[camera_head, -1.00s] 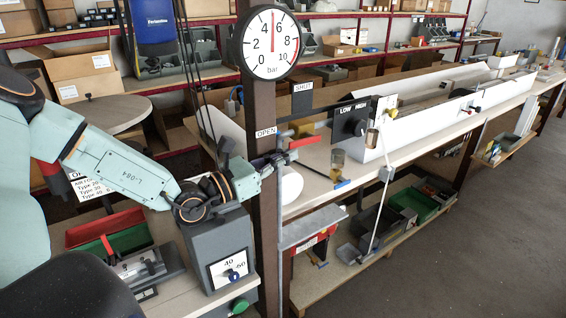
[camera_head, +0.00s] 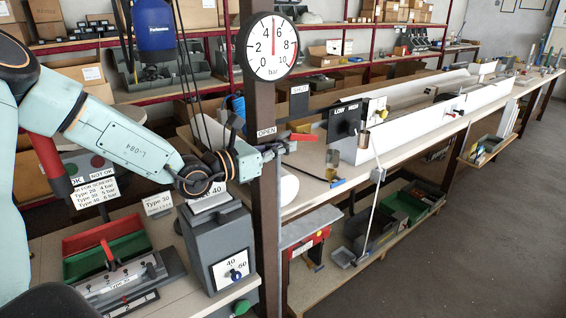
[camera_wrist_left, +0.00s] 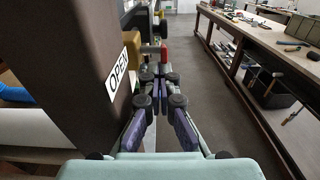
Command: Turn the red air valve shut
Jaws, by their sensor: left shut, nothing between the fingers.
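The red air valve's lever (camera_head: 303,137) sticks out to the right from the dark post, between the OPEN label (camera_head: 266,132) and the SHUT label (camera_head: 299,89). It lies nearly level, at the height of OPEN. My left gripper (camera_head: 289,148) is at the post, just below and beside the lever. In the left wrist view my left gripper (camera_wrist_left: 160,76) is shut and empty, with the red lever end (camera_wrist_left: 164,53) just beyond its fingertips. I cannot tell whether they touch. My right gripper is in neither view.
The dark post (camera_wrist_left: 75,75) stands close on the left of my gripper. A round bar gauge (camera_head: 270,47) hangs above, its needle near 5. A grey box (camera_head: 217,243) with a dial stands below my left wrist. Open floor (camera_head: 480,240) lies at the right.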

